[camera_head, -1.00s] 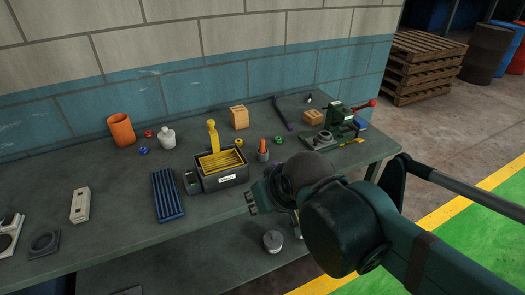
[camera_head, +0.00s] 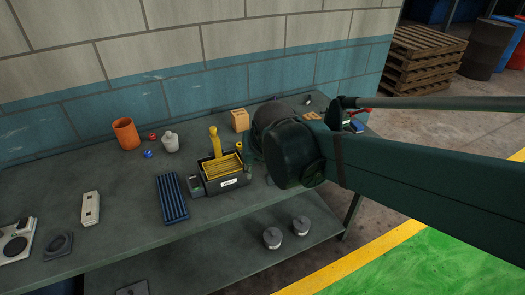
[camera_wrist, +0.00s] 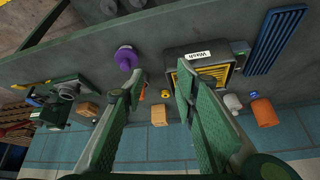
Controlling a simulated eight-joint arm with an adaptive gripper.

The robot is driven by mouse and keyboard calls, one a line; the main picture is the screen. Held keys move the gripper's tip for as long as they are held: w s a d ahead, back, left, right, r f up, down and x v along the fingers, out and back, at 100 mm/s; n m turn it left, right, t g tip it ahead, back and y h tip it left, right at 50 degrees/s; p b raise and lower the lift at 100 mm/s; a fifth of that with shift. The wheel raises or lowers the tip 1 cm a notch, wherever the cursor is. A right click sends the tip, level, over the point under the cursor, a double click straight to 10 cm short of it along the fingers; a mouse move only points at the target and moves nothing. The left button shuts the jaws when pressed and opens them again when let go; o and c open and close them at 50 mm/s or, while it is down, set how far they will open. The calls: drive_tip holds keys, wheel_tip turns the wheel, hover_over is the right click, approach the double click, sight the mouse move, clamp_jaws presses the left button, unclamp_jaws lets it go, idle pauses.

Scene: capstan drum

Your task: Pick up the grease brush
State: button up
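I cannot say for certain which thing is the grease brush. A small orange piece (camera_wrist: 143,92), perhaps its handle, shows in the wrist view by the tip of the left finger, which hides most of it. In the head view my arm covers that spot. My gripper (camera_wrist: 160,74) is open and empty, its two green fingers well apart, pointing over the table between the purple part and the wash box. In the head view the fingers are mostly hidden behind my wrist.
A dark wash box (camera_head: 231,180) with a yellow grille stands close by; a purple part (camera_wrist: 126,57) stands on the other side. An orange block (camera_wrist: 159,115), green vise (camera_wrist: 62,105), blue ribbed tray (camera_head: 172,199) and orange cup (camera_head: 126,133) are around.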

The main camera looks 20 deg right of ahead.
drive_tip(key=w+d+f+m+p, duration=0.1)
drive_tip(key=w+d+m+p, duration=0.1)
drive_tip(key=w, duration=0.4)
drive_tip(key=w+d+f+m+g+h+p, duration=0.1)
drive_tip(key=w+d+m+p, duration=0.1)
drive_tip(key=w+p, duration=0.4)
drive_tip(key=w+d+f+m+g+h+p, duration=0.1)
drive_tip(key=w+d+f+m+p, duration=0.1)
drive_tip(key=w+d+p, duration=0.2)
drive_tip(key=shift+w+d, duration=0.35)
drive_tip(key=shift+w, duration=0.6)
drive_tip(key=shift+x, duration=1.25)
drive_tip(key=shift+x, duration=2.55)
drive_tip(key=shift+s+f, duration=0.15)
